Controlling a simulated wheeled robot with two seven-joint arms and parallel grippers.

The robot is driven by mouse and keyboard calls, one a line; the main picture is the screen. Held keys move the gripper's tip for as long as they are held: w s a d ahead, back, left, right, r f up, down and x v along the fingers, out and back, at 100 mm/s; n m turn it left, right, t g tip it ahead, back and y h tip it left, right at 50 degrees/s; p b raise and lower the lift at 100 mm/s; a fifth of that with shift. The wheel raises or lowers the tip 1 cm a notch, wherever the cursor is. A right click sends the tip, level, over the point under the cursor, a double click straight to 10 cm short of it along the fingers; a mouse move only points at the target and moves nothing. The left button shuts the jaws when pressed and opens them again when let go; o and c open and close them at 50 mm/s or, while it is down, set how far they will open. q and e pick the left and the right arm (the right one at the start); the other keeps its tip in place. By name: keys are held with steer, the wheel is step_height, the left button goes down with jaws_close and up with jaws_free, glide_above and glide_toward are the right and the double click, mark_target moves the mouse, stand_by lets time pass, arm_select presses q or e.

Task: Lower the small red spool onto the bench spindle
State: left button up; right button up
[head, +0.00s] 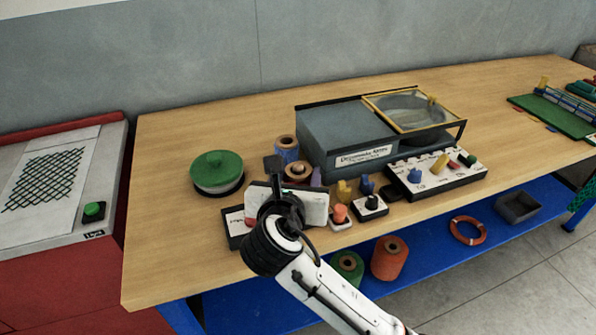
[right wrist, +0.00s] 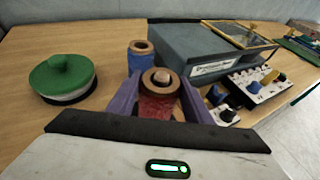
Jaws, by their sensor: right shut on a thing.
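The small red spool (right wrist: 158,104) is upright between the purple fingers of my right gripper (right wrist: 160,90) in the right wrist view. The gripper is shut on it. Its tan top ring (head: 298,170) shows in the head view, while my gripper hides most of its body. A pale rounded tip shows in the spool's bore, which looks like the bench spindle's top (right wrist: 161,77). The spool's lower end is hidden, so I cannot tell how far down it sits. My left gripper is not in view.
A blue spool (head: 287,149) stands just behind. A green-lidded round pot (head: 217,170) is to the left and a grey box (head: 345,138) to the right. Several coloured knobs and pegs stand near the front edge. The bench's (head: 165,215) left part is clear.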

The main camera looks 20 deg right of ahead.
steer(key=o, duration=1.2)
steer(key=v, duration=1)
steer(key=shift+s+p, duration=0.2)
steer(key=shift+p, duration=0.1)
